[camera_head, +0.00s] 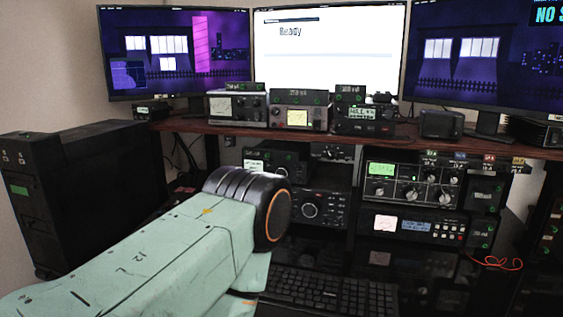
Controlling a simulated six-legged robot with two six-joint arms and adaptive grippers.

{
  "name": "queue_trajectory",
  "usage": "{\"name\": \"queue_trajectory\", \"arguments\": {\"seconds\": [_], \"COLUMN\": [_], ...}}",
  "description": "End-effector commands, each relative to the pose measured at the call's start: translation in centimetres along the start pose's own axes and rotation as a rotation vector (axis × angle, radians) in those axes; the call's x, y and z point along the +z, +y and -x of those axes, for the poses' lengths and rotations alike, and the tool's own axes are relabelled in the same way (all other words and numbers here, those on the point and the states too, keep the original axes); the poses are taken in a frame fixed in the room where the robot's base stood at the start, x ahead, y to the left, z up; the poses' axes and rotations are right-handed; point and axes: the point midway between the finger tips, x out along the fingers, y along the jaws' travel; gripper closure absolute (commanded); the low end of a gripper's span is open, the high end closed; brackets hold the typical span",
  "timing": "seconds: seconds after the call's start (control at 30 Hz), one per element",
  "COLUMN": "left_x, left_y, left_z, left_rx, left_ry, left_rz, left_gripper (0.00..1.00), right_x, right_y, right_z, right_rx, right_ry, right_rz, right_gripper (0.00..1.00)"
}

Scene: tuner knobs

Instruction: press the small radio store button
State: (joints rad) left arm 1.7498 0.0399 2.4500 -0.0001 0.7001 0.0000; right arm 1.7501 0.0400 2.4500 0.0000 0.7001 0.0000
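Several radios stand on and under a brown shelf (210,124). On it are a radio at the left (238,108), one with a lit yellow screen (298,117) and one with a text display (364,120). Under it, a larger radio with a green screen and several knobs (412,184) stands above a flat unit with a blue display and small buttons (412,227). Another radio with a big round dial (318,207) is left of them. No store button label is readable. My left arm crosses the lower left, its gripper out of view. My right gripper is also out of view.
Three monitors line the back; the middle one (328,52) reads "Ready". A black keyboard (325,290) lies at the bottom centre. A tall black cabinet (85,190) stands at the left. A red cable (497,262) lies at the right.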

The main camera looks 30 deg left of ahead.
Motion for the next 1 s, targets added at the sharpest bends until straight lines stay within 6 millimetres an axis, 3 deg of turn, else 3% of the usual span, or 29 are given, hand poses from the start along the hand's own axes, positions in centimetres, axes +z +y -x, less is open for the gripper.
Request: {"name": "queue_trajectory", "arguments": {"seconds": [0.7, 1.0], "left_x": [-0.01, -0.01], "left_y": [0.00, 0.00], "left_z": [0.00, 0.00], "left_rx": [0.000, 0.000], "left_ry": [0.000, 0.000], "left_rz": [0.000, 0.000], "left_gripper": [0.99, 1.00], "right_x": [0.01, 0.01], "right_y": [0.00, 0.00], "right_z": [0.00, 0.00], "right_rx": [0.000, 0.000], "right_ry": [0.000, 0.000], "right_rz": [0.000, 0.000], "right_gripper": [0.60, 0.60]}}
